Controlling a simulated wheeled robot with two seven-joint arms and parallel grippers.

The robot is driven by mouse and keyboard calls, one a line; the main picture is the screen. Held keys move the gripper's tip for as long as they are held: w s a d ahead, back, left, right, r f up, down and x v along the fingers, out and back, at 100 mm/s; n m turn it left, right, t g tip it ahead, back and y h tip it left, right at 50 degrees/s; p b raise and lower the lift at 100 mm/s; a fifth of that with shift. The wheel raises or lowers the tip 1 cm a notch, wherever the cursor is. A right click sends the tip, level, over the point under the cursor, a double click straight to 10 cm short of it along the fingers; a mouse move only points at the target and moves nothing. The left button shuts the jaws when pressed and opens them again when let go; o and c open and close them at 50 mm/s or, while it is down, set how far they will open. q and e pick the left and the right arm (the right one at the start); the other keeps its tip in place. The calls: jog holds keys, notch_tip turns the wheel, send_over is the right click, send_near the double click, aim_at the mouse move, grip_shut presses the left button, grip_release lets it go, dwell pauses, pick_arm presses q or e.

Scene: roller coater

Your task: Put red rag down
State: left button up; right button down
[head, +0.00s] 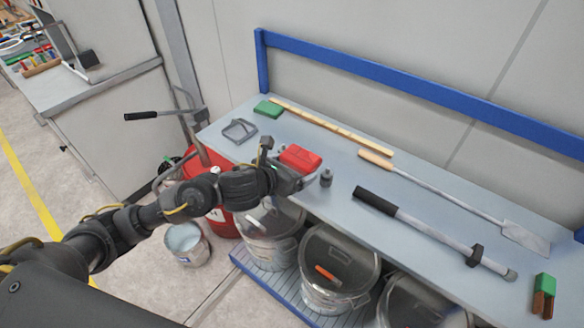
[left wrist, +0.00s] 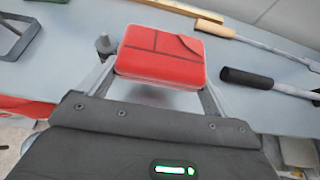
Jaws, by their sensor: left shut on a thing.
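The red rag (head: 300,157) is a folded, block-like red cloth near the front edge of the grey bench, left of its middle in the head view. My left gripper (head: 292,170) is shut on it. In the left wrist view the red rag (left wrist: 162,55) sits between the two fingers of my left gripper (left wrist: 160,85). The rag is at or just above the bench top; I cannot tell whether it touches. My right gripper is in neither view.
The bench (head: 330,205) has a blue back rail (head: 400,80). A small dark weight (head: 326,178) stands just right of the rag. A black-handled tool (head: 430,230), a scraper (head: 450,198), a wooden stick (head: 330,125) and a green block (head: 268,108) lie around. Lidded buckets (head: 338,262) stand below.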

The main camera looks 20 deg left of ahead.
pick_arm(q)
jog(key=o, duration=1.2)
jog(key=shift+r, duration=0.1)
jog(key=shift+r+p, duration=0.2)
jog(key=shift+p, duration=0.1)
jog(key=shift+r+p, duration=0.4)
jog(key=shift+p, duration=0.15)
jog(key=p+v, duration=0.3)
jog(key=v, duration=0.9)
jog(key=shift+p, duration=0.3)
jog(key=shift+f, duration=0.2)
